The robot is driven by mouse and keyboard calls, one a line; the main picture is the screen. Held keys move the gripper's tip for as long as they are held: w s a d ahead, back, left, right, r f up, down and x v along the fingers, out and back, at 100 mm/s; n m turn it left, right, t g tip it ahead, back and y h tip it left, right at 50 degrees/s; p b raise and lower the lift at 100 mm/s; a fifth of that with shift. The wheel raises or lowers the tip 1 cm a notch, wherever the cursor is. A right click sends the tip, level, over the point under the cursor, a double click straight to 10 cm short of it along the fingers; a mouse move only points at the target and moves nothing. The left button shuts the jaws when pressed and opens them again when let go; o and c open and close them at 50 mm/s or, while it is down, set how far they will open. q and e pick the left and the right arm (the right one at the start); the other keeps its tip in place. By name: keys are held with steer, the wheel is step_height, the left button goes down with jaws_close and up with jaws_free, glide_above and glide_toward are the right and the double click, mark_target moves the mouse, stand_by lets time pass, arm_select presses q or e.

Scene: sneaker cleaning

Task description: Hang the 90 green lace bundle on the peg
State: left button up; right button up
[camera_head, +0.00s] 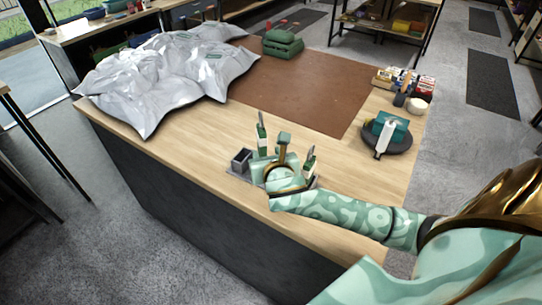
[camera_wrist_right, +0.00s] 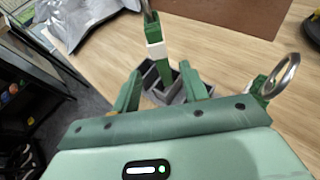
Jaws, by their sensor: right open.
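Two green lace bundles show in the head view near the counter's front edge. One green bundle with a white band (camera_head: 262,138) stands left of my right gripper (camera_head: 272,168); the other (camera_head: 309,161) is at its right. In the wrist view, a green bundle with a white band (camera_wrist_right: 155,50) rises upright beyond and between my open green fingers. A second green piece with a metal ring (camera_wrist_right: 275,82) is at the right. No label number is readable. I cannot pick out the peg. My left gripper is out of view.
A grey compartment tray (camera_head: 240,161) sits at the front edge; it shows beyond my fingers in the wrist view (camera_wrist_right: 158,82). Crumpled silver bags (camera_head: 165,75) lie left, a brown mat (camera_head: 310,95) behind. A dark round plate (camera_head: 399,141) and small boxes (camera_head: 420,84) are at right.

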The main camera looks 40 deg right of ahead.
steer(key=v, duration=0.4)
steer(key=shift+s+p, duration=0.1)
steer(key=shift+p, duration=0.2)
